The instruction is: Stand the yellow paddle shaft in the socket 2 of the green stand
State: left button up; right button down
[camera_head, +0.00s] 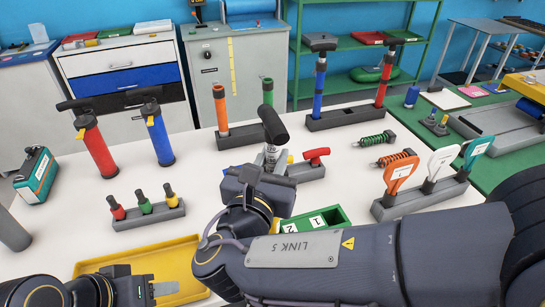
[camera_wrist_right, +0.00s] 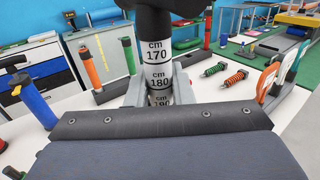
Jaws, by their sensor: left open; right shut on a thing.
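My right gripper (camera_head: 268,168) is shut on a shaft with a black T-shaped grip (camera_head: 273,125), held upright above the white table. In the right wrist view the fingers (camera_wrist_right: 158,97) close around its white scale bands (camera_wrist_right: 157,75), marked cm 170 and 180. Its lower part is hidden, and I cannot see yellow on the shaft. The green stand (camera_head: 335,215) sits below, right of the gripper; a label "1" shows, and my right arm hides part of the stand. My left gripper (camera_head: 158,289) is open and empty over the yellow tray (camera_head: 185,255).
A dark stand (camera_head: 345,117) holds a blue and a red shaft behind. A grey rack of tagged handles (camera_head: 425,195) stands right. Red and blue pumps (camera_head: 97,150) stand left.

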jog(key=shift+f+b, duration=0.45)
jog(key=shift+f, duration=0.2)
jog(key=c, duration=1.2)
grip_release()
jog(key=shift+s, duration=0.1)
jog(key=v, duration=0.7)
jog(key=shift+s+a+r+b, duration=0.1)
jog(key=shift+s+b, duration=0.25)
jog(key=shift+b, duration=0.05)
